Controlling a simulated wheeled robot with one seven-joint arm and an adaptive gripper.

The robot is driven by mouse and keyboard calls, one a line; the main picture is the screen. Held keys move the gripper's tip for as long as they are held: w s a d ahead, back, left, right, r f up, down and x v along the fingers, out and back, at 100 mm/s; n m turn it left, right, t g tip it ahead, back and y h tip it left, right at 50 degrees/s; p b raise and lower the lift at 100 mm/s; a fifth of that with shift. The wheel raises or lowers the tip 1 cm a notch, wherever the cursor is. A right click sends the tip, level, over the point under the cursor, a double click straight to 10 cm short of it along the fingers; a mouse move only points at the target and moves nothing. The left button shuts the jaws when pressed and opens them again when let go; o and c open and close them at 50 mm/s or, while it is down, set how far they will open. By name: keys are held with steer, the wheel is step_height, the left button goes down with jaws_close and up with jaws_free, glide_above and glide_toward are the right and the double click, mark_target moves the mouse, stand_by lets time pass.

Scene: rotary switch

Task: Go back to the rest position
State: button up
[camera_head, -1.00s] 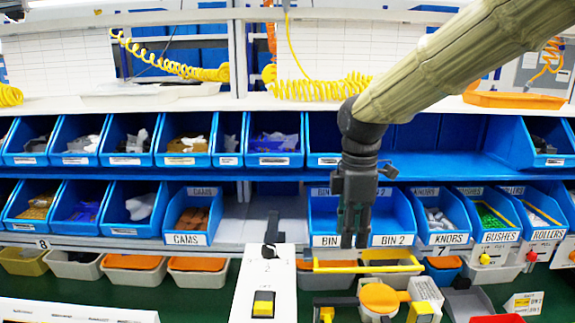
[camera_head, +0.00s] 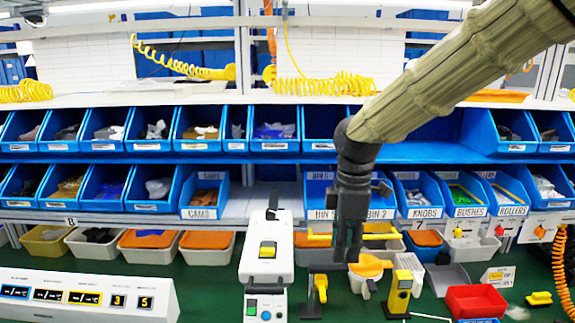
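My gripper (camera_head: 348,255) hangs from my arm right of the picture's middle, pointing down. It is in front of the BIN 2 blue bins and above the green worktop. Its fingers are dark and small, so I cannot tell how far apart they are. No held object shows. A white switch box (camera_head: 283,272) stands on the worktop left of my gripper, apart from it in the picture. The box has a black upright lever (camera_head: 273,203) at its far end, a yellow rocker switch (camera_head: 267,249) and coloured buttons near the front.
An orange-topped container (camera_head: 369,267) and a yellow-black switch (camera_head: 402,286) are right of and below my gripper. A red tray (camera_head: 475,301) lies at the right. A display panel (camera_head: 85,298) stands front left. Blue bins fill two shelves behind. Green worktop (camera_head: 215,285) is bare left of the switch box.

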steer(key=s+d+f+m+y, duration=0.1)
steer(key=s+f+m, duration=0.2)
steer(key=f, duration=0.9)
steer(key=s+f+m, duration=0.2)
steer(key=f+m, duration=0.1)
steer(key=f, duration=0.8)
steer(key=s+d+f+m+y, duration=0.1)
steer(key=s+f+m, duration=0.2)
steer(key=f, duration=0.9)
steer(key=s+d+f+m+h+b, duration=0.1)
steer(key=s+d+f+m, duration=0.3)
steer(key=s+f, duration=0.7)
steer(key=s+d+f+m+h+b, duration=0.1)
steer(key=s+d+f+m+b, duration=0.2)
steer(key=s+f, duration=0.9)
steer(key=shift+s+d+m, duration=0.6)
steer(key=shift+d+m, duration=0.2)
steer(key=shift+d, duration=0.15)
steer(key=shift+f, duration=0.1)
